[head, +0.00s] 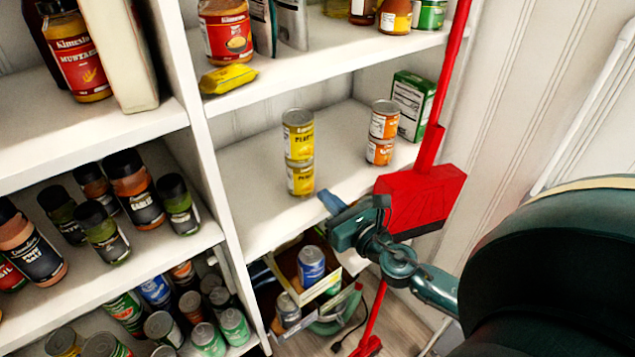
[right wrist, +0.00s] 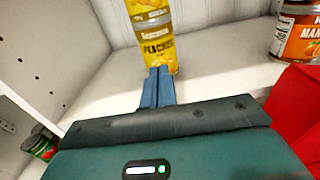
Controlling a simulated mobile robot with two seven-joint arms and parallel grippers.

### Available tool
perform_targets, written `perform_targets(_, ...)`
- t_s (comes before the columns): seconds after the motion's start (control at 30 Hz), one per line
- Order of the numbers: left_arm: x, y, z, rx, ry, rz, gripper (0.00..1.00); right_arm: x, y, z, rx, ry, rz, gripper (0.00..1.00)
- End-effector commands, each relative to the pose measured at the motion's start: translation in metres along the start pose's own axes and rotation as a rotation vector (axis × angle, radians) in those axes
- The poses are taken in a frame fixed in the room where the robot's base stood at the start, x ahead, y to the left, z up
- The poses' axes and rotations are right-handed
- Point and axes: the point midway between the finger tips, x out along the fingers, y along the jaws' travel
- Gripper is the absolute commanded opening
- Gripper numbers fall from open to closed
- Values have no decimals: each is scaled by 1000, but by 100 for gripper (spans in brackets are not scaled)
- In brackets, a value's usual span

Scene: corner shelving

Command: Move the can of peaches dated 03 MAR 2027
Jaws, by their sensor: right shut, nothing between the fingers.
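Two yellow peach cans stand stacked on the middle shelf, an upper can (head: 298,134) and a lower can (head: 300,177). In the right wrist view the lower can (right wrist: 157,50) reads "PEACHES", and the upper can (right wrist: 148,8) is cut off by the top edge. No date is readable on either. My right gripper (head: 328,200) is shut and empty, in front of the lower can at the shelf's front edge. In the right wrist view its blue fingertips (right wrist: 158,75) overlap the can's lower front; I cannot tell whether they touch it. My left gripper is not in view.
Two stacked orange-labelled cans (head: 383,131) and a green box (head: 411,105) stand to the right on this shelf. A red broom or dustpan (head: 422,195) stands before the shelf, close to my right gripper. The shelf left of the peaches is clear.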

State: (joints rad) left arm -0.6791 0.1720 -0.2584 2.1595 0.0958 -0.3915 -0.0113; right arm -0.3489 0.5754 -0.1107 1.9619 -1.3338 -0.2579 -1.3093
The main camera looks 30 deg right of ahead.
Motion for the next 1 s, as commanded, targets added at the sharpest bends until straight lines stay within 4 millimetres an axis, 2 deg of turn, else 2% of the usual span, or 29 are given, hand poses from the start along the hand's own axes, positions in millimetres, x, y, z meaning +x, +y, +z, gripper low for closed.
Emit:
perform_targets(0.1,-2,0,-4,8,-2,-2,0,19,0,2,0,-2,0,0)
perform_targets(0.3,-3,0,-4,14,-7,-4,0,37,0,0,1,0,0,0)
perform_targets(0.77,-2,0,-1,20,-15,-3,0,42,0,0,1,1,0,0)
perform_targets(0.87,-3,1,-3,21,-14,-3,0,52,0,0,2,-2,0,0)
perform_targets(1.0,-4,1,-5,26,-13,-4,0,81,0,2,1,-4,-1,0)
